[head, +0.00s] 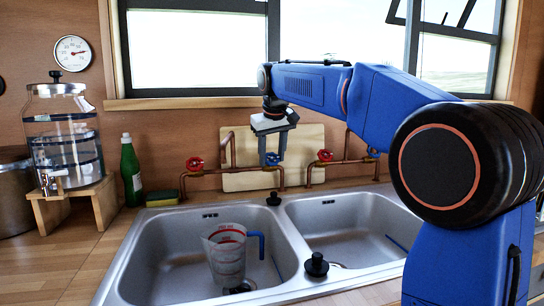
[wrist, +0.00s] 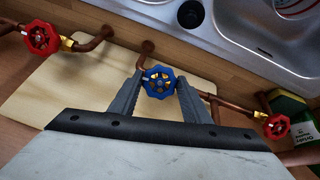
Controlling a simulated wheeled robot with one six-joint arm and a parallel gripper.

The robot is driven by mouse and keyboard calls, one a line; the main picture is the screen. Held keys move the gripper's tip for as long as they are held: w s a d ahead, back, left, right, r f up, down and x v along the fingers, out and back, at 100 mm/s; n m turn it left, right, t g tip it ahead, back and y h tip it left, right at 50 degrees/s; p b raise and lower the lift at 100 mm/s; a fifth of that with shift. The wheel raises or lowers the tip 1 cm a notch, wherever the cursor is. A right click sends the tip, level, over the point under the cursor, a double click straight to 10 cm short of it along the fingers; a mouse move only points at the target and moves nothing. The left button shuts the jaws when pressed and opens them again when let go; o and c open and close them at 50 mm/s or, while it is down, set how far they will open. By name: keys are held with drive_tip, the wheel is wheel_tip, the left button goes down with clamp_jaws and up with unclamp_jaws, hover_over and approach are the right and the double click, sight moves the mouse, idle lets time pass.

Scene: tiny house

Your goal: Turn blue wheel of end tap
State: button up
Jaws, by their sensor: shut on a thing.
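The blue wheel (head: 271,159) sits on copper pipework behind the double sink, in front of a pale wooden board. My gripper (head: 269,152) reaches down from above with its fingers on either side of the wheel. In the wrist view the blue wheel (wrist: 158,82) lies between the two grey fingertips (wrist: 160,86), which are shut on it. How far the wheel is turned cannot be told.
Red wheels flank it at left (head: 195,164) and right (head: 325,156). The pale board (head: 245,181) stands close behind. A measuring jug (head: 226,256) stands in the left basin. A green bottle (head: 131,172) and sponge (head: 161,200) are left of the sink. The window sill (head: 180,103) is above.

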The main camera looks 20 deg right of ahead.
drive_tip(key=n+h, duration=0.1)
drive_tip(key=n, duration=0.2)
idle(0.4)
drive_tip(key=o, duration=1)
drive_tip(key=shift+o, duration=0.2)
drive_tip(key=v, duration=1.7)
drive_tip(key=shift+s, duration=0.35)
drive_tip(key=shift+r, duration=0.1)
